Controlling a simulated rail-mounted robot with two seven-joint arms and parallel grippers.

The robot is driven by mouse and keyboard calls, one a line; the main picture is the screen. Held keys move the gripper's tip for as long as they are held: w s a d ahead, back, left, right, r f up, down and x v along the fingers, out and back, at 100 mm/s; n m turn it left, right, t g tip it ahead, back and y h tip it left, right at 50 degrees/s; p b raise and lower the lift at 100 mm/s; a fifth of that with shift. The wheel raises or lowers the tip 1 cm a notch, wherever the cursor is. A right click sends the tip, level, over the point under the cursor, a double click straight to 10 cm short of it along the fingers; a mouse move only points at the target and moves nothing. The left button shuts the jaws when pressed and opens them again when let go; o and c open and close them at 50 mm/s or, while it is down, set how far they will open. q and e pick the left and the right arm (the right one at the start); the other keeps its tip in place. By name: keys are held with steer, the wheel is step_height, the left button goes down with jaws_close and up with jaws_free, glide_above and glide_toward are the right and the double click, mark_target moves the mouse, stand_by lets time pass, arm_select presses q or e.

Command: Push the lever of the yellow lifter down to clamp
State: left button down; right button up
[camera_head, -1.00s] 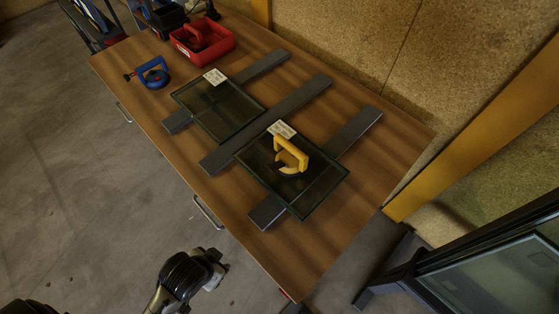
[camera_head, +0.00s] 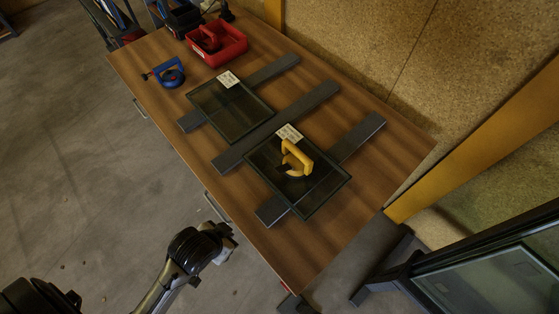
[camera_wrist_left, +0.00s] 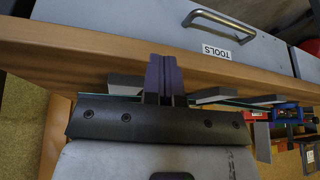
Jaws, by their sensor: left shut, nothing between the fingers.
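The yellow lifter (camera_head: 297,157) stands on the nearer glass pane (camera_head: 318,190). A small dark part shows beside its handle, but I cannot tell the lever's position. My left gripper (camera_wrist_left: 163,78) is shut and empty in the left wrist view, close to the wooden table's edge. In the head view the end of my left arm is off the table's front long side, at lower left of the yellow lifter and well apart from it; its fingertips are not clear there. The lifter is not visible in the left wrist view. My right gripper is not in view.
The wooden table (camera_head: 345,232) carries grey bars (camera_head: 318,98), a second pane (camera_head: 232,115), a blue lifter (camera_head: 168,76) and a red box (camera_head: 233,51). A drawer handle (camera_wrist_left: 220,22) shows close by. A dark frame with glass (camera_head: 480,290) stands at lower right.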

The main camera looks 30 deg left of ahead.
arm_select(q)
steer(key=w+d+r+m+p, duration=0.1)
steer(key=w+d+r+p, duration=0.1)
steer(key=w+r+p, duration=0.7)
steer(key=w+d+r+m+t+p, duration=0.1)
steer(key=w+r+p, duration=0.3)
steer(key=r+p, duration=0.9)
steer(key=w+d+r+m+p, duration=0.2)
steer(key=w+r+p, duration=0.5)
steer(key=r+p, duration=0.4)
step_height(320, 180, down, 18)
steer(key=a+n+g+p, duration=0.1)
steer(key=n+g+p, duration=0.1)
steer(key=g+p, duration=0.1)
steer(key=shift+s+a+r+h+p, duration=0.25)
steer(key=shift+s+h+p, duration=0.05)
steer(key=shift+s+h, duration=0.15)
steer(key=shift+f, duration=0.1)
